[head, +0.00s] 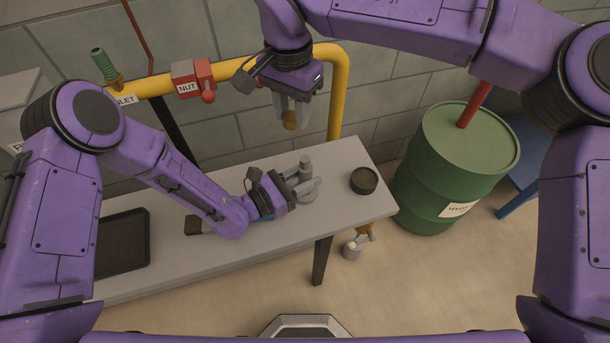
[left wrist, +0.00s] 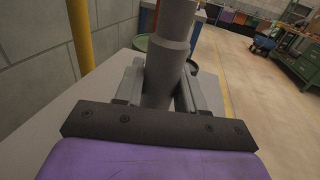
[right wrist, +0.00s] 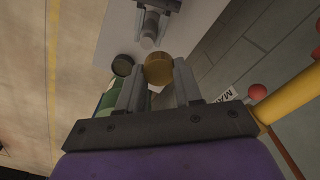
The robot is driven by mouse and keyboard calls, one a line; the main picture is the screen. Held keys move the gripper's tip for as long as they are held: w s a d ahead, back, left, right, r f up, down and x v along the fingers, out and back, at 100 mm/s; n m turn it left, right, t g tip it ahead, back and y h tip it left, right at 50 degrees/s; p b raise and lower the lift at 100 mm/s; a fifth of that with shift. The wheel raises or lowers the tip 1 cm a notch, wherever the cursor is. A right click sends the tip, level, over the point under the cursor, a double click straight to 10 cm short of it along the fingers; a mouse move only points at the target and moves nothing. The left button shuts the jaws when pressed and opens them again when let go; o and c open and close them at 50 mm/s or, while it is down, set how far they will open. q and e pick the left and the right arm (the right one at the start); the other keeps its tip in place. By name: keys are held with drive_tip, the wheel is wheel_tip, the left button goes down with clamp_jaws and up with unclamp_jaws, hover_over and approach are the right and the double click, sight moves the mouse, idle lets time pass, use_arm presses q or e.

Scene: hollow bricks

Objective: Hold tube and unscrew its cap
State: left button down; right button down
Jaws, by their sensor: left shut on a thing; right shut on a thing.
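The grey tube (head: 305,168) stands upright on the light grey table, with a narrower upper part and no cap on its top. My left gripper (head: 304,188) is shut around the tube's lower body; the tube also fills the middle of the left wrist view (left wrist: 170,55). My right gripper (head: 291,122) is well above the table, pointing down, and is shut on a brass-coloured cap (head: 290,121). The cap shows between its fingertips in the right wrist view (right wrist: 158,69). The cap is clear of the tube, above it and a little to the left.
A dark round dish (head: 364,180) sits right of the tube on the table (head: 345,155). A black tray (head: 122,243) lies at the left. A green barrel (head: 440,180) stands right.

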use_arm(q)
drive_tip(key=shift+f, duration=0.2)
drive_tip(key=c, duration=0.7)
unclamp_jaws()
